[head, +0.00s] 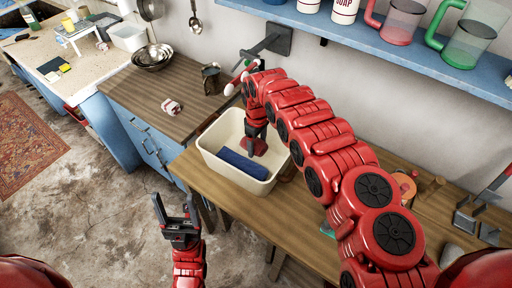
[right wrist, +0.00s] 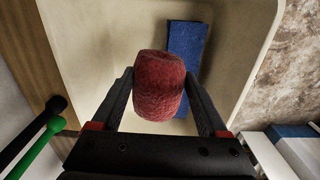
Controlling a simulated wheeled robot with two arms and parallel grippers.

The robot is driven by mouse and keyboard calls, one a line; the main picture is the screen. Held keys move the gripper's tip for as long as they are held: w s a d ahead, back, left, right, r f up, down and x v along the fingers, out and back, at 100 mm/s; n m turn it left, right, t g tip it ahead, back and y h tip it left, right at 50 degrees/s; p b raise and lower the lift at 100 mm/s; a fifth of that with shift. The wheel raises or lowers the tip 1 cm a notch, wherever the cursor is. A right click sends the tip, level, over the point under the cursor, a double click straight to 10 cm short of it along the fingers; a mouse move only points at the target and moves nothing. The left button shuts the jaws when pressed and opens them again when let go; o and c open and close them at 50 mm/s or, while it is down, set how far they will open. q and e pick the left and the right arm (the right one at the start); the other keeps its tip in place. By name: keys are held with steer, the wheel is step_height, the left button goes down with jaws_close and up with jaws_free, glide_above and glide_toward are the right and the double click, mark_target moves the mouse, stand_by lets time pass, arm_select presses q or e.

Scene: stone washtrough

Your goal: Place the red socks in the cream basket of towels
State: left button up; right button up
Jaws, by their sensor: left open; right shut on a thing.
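The cream basket (head: 205,158) stands on the wooden bench, with a folded blue towel (head: 241,164) lying in it. The towel also shows in the right wrist view (right wrist: 187,55). The red socks (right wrist: 159,86), a rounded bundle, are between the fingers of my right gripper (right wrist: 160,98), which is shut on them. In the head view my right arm reaches down over the basket's back side, and the red socks (head: 258,147) show low inside its walls, beside the towel. I cannot tell if they touch the basket floor. My left gripper (head: 175,208) is open and empty, over the floor in front of the bench.
A white and red bundle (head: 172,107), a dark mug (head: 211,79) and metal bowls (head: 153,57) are on the brown counter to the left. A blue shelf (head: 375,42) with jars and cups runs along the wall above. A wall tap (head: 268,42) is behind my right arm.

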steer(key=shift+f, duration=2.15)
steer(key=shift+d, duration=0.1)
